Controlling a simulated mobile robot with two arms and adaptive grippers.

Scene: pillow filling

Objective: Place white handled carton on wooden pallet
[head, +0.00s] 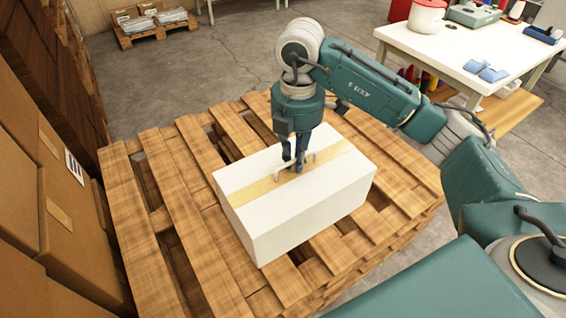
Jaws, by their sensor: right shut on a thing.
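The white handled carton (310,214) is at the middle of the head view, over the wooden pallet (182,180). It has a tan tape strip along its top and a light handle. It looks level and set at an angle to the slats. I cannot tell whether its bottom touches the slats. My right gripper (294,166) points down at the middle of the carton's top and is shut on the handle. The fingers hide part of the handle. My left gripper is not in view.
Stacked brown cartons (75,205) stand along the pallet's left side. A white table (465,50) with a red-and-white pot (427,17) and blue items is at the upper right. A small pallet (150,32) with packages is at the back left. Bare slats lie left of the carton.

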